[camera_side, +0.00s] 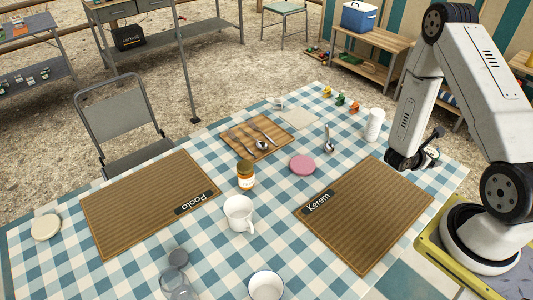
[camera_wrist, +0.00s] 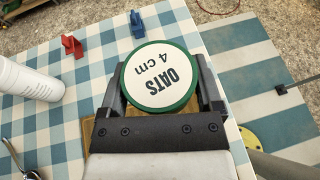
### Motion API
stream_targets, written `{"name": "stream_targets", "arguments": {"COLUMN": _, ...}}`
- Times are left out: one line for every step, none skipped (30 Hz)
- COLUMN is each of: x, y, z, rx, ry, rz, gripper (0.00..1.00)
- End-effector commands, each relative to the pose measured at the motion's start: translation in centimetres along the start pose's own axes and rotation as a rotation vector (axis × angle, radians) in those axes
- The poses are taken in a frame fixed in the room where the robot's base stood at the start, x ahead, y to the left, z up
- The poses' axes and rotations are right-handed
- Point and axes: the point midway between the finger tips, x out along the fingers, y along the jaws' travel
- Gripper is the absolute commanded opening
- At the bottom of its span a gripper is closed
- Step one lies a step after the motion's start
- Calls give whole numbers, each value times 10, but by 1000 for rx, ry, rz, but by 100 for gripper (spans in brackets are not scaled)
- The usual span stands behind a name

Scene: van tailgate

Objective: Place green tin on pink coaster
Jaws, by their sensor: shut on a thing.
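The green tin (camera_wrist: 160,76), with a white lid reading "OATS 4 cm", sits between the fingers of my gripper (camera_wrist: 165,88) in the wrist view, lid facing the camera. The fingers are shut on its sides. In the side view my gripper (camera_side: 428,158) is at the right, near the table's right edge and beyond the Kerem mat; the tin is mostly hidden there by my arm. The pink coaster (camera_side: 302,164) lies flat and bare on the checked cloth, left of my gripper, and is not in the wrist view.
The Kerem mat (camera_side: 367,217) lies in front of the coaster. A cutlery board (camera_side: 270,147), a jar (camera_side: 245,175) and a white mug (camera_side: 239,213) are left of the coaster.

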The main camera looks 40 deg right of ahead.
Motion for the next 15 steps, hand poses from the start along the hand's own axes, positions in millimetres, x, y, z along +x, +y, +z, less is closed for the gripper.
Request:
{"name": "stream_targets", "arguments": {"x": -4, "y": 4, "z": -1, "rx": -6, "ry": -1, "rz": 16, "gripper": 22}}
{"name": "stream_targets", "arguments": {"x": -6, "y": 7, "z": -2, "rx": -11, "ry": -1, "rz": 27, "gripper": 22}}
{"name": "stream_targets", "arguments": {"x": -10, "y": 11, "z": -3, "rx": -18, "ry": -1, "rz": 43, "gripper": 22}}
{"name": "stream_targets", "arguments": {"x": -14, "y": 14, "z": -4, "rx": -23, "ry": -1, "rz": 56, "gripper": 22}}
{"name": "stream_targets", "arguments": {"x": -17, "y": 18, "z": -5, "rx": -30, "ry": -1, "rz": 72, "gripper": 22}}
{"name": "stream_targets", "arguments": {"x": -23, "y": 23, "z": -7, "rx": -39, "ry": -1, "rz": 94, "gripper": 22}}
{"name": "stream_targets", "arguments": {"x": -27, "y": 27, "z": -8, "rx": -46, "ry": -1, "rz": 112, "gripper": 22}}
{"name": "stream_targets", "arguments": {"x": -32, "y": 32, "z": -10, "rx": -54, "ry": -1, "rz": 131, "gripper": 22}}
{"name": "stream_targets", "arguments": {"x": -39, "y": 38, "z": -12, "rx": -66, "ry": -1, "rz": 159, "gripper": 22}}
{"name": "stream_targets", "arguments": {"x": -45, "y": 42, "z": -14, "rx": -74, "ry": -1, "rz": 180, "gripper": 22}}
{"name": "stream_targets", "arguments": {"x": -51, "y": 47, "z": -16, "rx": -83, "ry": -1, "rz": 202, "gripper": 22}}
{"name": "stream_targets", "arguments": {"x": -59, "y": 53, "z": -18, "rx": -95, "ry": -1, "rz": 231, "gripper": 22}}
{"name": "stream_targets", "arguments": {"x": -65, "y": 57, "z": -20, "rx": -104, "ry": -1, "rz": 253, "gripper": 22}}
{"name": "stream_targets", "arguments": {"x": -71, "y": 62, "z": -22, "rx": -113, "ry": -1, "rz": 276, "gripper": 22}}
{"name": "stream_targets", "arguments": {"x": -80, "y": 67, "z": -25, "rx": -126, "ry": -1, "rz": 306, "gripper": 22}}
